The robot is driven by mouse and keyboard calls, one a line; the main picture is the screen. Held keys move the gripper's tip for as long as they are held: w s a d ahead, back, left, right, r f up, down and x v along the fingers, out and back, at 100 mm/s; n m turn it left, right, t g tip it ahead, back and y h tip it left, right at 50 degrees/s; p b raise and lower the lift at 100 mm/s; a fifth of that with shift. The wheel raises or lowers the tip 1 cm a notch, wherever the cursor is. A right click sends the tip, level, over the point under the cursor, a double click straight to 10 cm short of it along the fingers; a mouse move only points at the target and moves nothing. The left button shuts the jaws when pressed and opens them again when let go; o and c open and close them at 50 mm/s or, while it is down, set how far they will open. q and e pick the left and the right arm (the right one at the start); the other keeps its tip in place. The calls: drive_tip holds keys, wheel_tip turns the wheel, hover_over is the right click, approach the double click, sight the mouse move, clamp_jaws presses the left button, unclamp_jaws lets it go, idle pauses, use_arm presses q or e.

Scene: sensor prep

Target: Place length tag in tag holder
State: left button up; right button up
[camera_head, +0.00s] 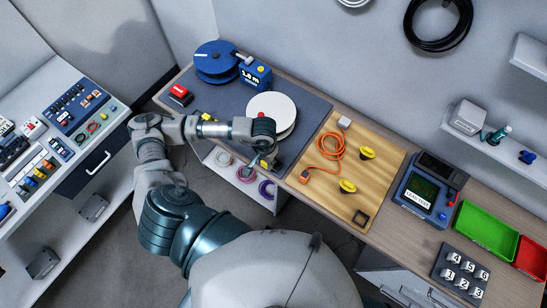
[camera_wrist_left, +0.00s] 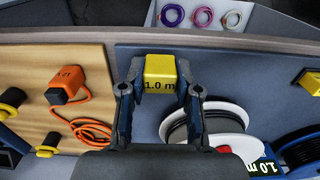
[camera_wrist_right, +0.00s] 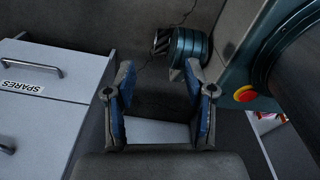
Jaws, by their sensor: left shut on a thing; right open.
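The length tag, a yellow block marked "1.0 m" (camera_wrist_left: 160,72), sits between the fingertips of my left gripper (camera_wrist_left: 160,88), which is shut on it. In the head view the left gripper (camera_head: 264,152) is near the front edge of the grey mat, with a bit of yellow at its tip. A small dark square frame (camera_head: 361,217) at the front right corner of the wooden board may be the tag holder; its inside is too small to tell. My right gripper (camera_wrist_right: 160,112) is open and empty in the right wrist view; the head view does not show it.
A white reel (camera_head: 271,112), a blue reel (camera_head: 215,60) and a blue display box (camera_head: 256,73) stand on the mat. The wooden board (camera_head: 325,195) carries an orange cable (camera_head: 328,148) and yellow knobs (camera_head: 347,186). A tester (camera_head: 425,192) and green bin (camera_head: 484,229) stand farther right.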

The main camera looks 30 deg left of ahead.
use_arm(q)
drive_tip(key=w+d, duration=0.3)
drive_tip(key=shift+w+d+p, duration=0.1)
drive_tip(key=shift+w+p, duration=0.15)
drive_tip(key=shift+p, duration=0.1)
drive_tip(key=shift+f, duration=0.25)
drive_tip(key=shift+a+f+p, duration=0.3)
drive_tip(key=shift+a+f, duration=0.1)
drive_tip(key=shift+f, duration=0.25)
drive_tip(key=shift+a+f+p, duration=0.25)
drive_tip(key=shift+a+f, duration=0.15)
drive_tip(key=shift+f, duration=0.2)
drive_tip(key=shift+a+f, duration=0.4)
drive_tip(key=shift+f, duration=0.15)
drive_tip(key=o, duration=0.8)
drive_tip(key=shift+d, duration=0.2)
drive_tip(key=shift+o, duration=0.6)
drive_tip(key=shift+d+r, duration=0.15)
drive_tip(key=shift+d, duration=0.35)
drive_tip(key=shift+a+r, duration=0.1)
drive_tip(key=shift+r, duration=0.2)
wheel_tip(320, 180, up, 11)
drive_tip(key=b, duration=0.2)
drive_tip(key=shift+r, duration=0.15)
use_arm(e)
drive_tip(key=shift+d+f, duration=0.2)
drive_tip(key=shift+d, duration=0.8)
